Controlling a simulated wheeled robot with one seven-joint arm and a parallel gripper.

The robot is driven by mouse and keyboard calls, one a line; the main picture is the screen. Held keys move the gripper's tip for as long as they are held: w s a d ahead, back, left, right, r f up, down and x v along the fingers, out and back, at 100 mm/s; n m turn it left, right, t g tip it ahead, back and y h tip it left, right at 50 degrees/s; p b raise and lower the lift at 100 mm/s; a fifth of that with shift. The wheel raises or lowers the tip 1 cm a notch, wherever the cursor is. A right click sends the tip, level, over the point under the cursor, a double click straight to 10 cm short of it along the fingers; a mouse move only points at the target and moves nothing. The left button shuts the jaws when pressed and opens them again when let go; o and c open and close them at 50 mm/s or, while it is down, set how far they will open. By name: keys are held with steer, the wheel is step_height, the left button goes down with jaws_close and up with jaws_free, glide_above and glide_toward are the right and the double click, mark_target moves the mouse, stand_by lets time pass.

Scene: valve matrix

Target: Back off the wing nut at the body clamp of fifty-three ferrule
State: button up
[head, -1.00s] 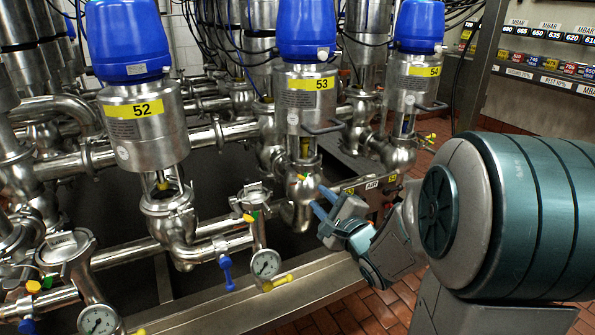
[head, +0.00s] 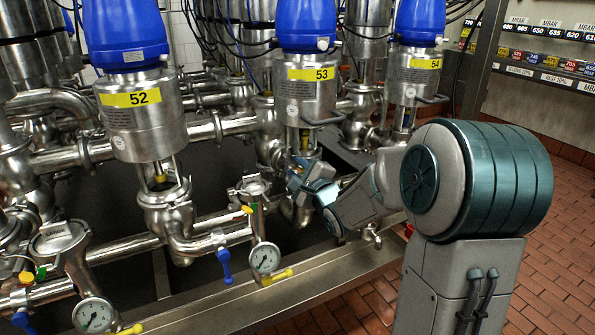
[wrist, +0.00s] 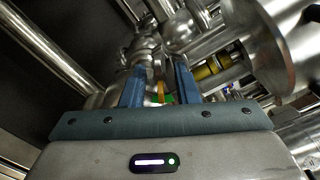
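Valve 53 (head: 308,95) stands at the middle of the head view, with a blue cap and a yellow label marked 53. Its rounded lower body (head: 294,212) shows below my gripper (head: 302,176), which covers the body clamp there. In the wrist view, the two blue fingers of my gripper (wrist: 160,72) are apart. A small orange and green piece (wrist: 160,94), which looks like the wing nut, shows between them, deeper in than the fingertips. No finger contact with it is clear. The wing nut is hidden in the head view.
Valve 52 (head: 144,115) stands to the left and valve 54 (head: 412,78) to the right. A pressure gauge (head: 265,258) with yellow and blue handles sits lower left of my gripper. A steel frame rail (head: 240,302) runs along the front. Open tiled floor (head: 550,270) lies at right.

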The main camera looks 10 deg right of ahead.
jaws_close()
steer(key=shift+n, duration=0.3)
steer(key=n, duration=0.4)
steer(key=shift+n, duration=0.3)
steer(key=n, duration=0.5)
steer(key=shift+n+b, duration=0.3)
steer(key=shift+b, duration=0.05)
steer(key=n+b, duration=0.3)
steer(key=n, duration=0.3)
steer(key=shift+r, duration=0.1)
steer(key=n+b, duration=0.2)
steer(key=n, duration=0.3)
steer(key=shift+a+r+n+b, duration=0.1)
steer(key=shift+a+n+b, duration=0.05)
steer(key=shift+n+b, duration=0.25)
